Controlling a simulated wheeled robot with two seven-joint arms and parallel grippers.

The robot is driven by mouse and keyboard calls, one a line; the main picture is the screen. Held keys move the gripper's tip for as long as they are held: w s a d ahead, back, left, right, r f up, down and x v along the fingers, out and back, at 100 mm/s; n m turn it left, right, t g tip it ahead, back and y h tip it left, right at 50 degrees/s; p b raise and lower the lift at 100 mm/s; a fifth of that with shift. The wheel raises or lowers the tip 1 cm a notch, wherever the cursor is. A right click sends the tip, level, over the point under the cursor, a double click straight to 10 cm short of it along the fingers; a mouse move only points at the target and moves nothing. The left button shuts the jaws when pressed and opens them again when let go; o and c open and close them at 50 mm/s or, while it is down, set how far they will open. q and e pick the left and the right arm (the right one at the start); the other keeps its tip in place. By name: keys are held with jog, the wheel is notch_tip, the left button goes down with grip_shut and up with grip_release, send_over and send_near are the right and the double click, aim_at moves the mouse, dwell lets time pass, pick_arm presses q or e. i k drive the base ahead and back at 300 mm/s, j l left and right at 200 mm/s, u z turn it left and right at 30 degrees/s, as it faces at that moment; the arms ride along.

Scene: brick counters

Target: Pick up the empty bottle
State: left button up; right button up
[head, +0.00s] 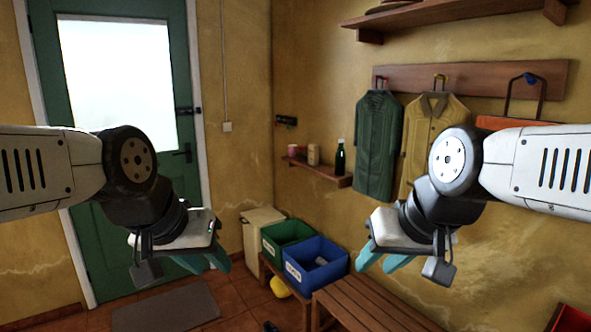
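A dark green bottle (340,160) with a pale cap or top stands upright on a small wooden wall shelf (318,170), at the shelf's right end. Whether it is empty cannot be told. My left gripper (206,262) hangs in front of the green door, left of the bottle and much nearer to me. Its teal fingers are apart with nothing between them. My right gripper (381,262) hangs lower and to the right of the bottle, in front of the wall and bench. Its teal fingers are also apart and empty. Neither gripper touches the bottle.
A pink cup (293,149) and a tan jar (313,155) share the shelf. Coats (376,145) hang just right of it. Below are a green crate (287,238), a blue crate (316,262) and a slatted bench (365,306). A mat (168,307) lies by the door.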

aim_at(340, 167)
jog(key=i+j+z, duration=0.2)
jog(key=i+z, duration=0.2)
jog(key=i+j, duration=0.3)
jog(key=i+j+z, duration=0.1)
jog(key=i+j, duration=0.45)
jog(key=j, duration=0.25)
jog(key=i+j+z, duration=0.1)
jog(key=i+j, duration=0.2)
jog(key=i+j+z, duration=0.1)
jog(key=i+j, duration=0.2)
jog(key=j, duration=0.15)
jog(key=i+j, duration=0.25)
jog(key=j, duration=0.2)
jog(key=i+j+z, duration=0.1)
jog(key=i+j, duration=0.15)
jog(key=j, duration=0.15)
jog(key=i+j, duration=0.25)
jog(key=j, duration=0.2)
